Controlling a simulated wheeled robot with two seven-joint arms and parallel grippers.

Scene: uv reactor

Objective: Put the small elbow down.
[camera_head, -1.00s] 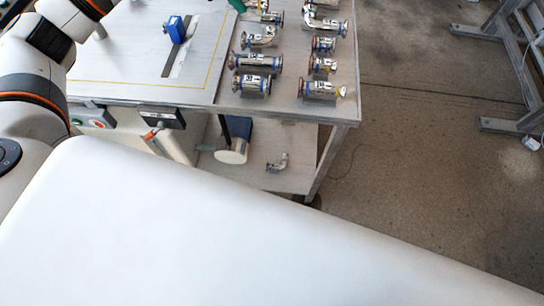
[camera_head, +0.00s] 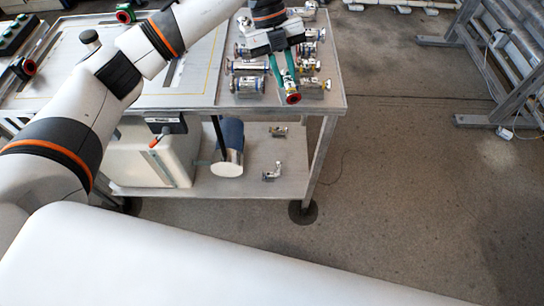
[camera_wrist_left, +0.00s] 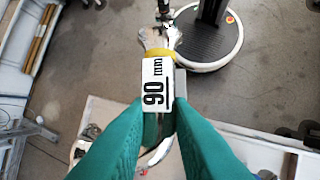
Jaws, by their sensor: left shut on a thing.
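My left gripper (camera_head: 286,84) reaches over the front right part of the table top, fingers pointing down and forward. In the left wrist view its green fingers (camera_wrist_left: 160,125) are shut on the small elbow (camera_wrist_left: 158,85), a metal fitting with a white "90 mm" label and a yellow ring. In the head view the elbow's red-rimmed end (camera_head: 292,98) shows just below the fingertips, among the fittings on the table; I cannot tell whether it touches the top. My right gripper is not in view.
Several metal fittings, such as one with blue bands (camera_head: 247,84), stand close around the gripper on the table (camera_head: 180,101).

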